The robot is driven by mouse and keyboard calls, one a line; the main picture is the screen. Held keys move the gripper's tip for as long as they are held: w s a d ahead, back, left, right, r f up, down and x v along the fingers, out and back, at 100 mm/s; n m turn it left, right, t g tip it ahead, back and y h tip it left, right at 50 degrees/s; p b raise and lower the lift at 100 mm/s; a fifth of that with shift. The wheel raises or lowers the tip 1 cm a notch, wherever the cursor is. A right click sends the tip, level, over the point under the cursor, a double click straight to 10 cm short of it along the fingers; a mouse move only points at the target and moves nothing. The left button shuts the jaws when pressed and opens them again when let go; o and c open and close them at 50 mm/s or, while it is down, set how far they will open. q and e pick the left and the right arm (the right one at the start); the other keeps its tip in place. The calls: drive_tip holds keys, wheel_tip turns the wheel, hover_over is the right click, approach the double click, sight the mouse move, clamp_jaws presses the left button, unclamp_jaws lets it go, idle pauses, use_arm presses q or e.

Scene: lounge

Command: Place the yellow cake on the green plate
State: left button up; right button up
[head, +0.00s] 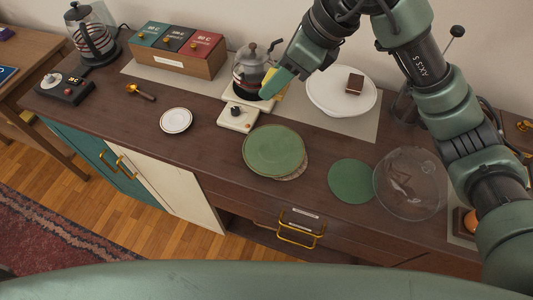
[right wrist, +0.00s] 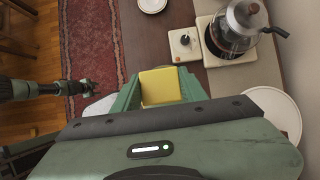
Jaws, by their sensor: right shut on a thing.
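The yellow cake (right wrist: 160,86) is a block held between the fingers of my right gripper (right wrist: 158,92) in the right wrist view. In the head view my right gripper (head: 274,84) is above the back of the counter, with a sliver of yellow at its side; most of the cake is hidden there. The round green plate (head: 273,150) lies on the counter nearer the front, on top of a partly covered pale woven mat. The gripper is behind the plate and apart from it. My left gripper (right wrist: 84,88) shows small at the left of the right wrist view; its jaws are unclear.
A white plate (head: 325,100) holds a brown cake (head: 354,82). A flat green disc (head: 350,182) and a glass dome (head: 410,190) lie right of the green plate.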

wheel_tip(320, 180, down, 8)
drive_tip(key=p, duration=0.2)
hover_over(267, 146)
drive_tip(key=d, duration=0.2)
drive_tip(key=f, duration=0.6)
drive_tip(key=shift+s+a+f+p, duration=0.15)
drive_tip(key=shift+s+f+p, duration=0.15)
drive_tip(key=shift+s+f, duration=0.1)
drive_tip(key=shift+f, duration=0.6)
wheel_tip(267, 146, down, 3)
drive_tip(key=shift+f+p, duration=0.2)
drive_tip(key=shift+p, duration=0.2)
use_arm(q)
drive_tip(key=r, duration=0.1)
drive_tip(key=d+r, duration=0.1)
drive_tip(key=w+r, duration=0.1)
drive_tip(key=shift+d+r, duration=0.2)
drive_tip(key=shift+d, duration=0.1)
use_arm(e)
drive_tip(key=shift+f, duration=0.2)
drive_tip(key=shift+f, duration=0.1)
drive_tip(key=o, duration=0.9)
drive_tip(key=shift+f, duration=0.1)
drive_tip(key=o, duration=0.4)
use_arm(q)
drive_tip(key=shift+f, duration=0.15)
use_arm(e)
drive_tip(key=shift+o, duration=0.2)
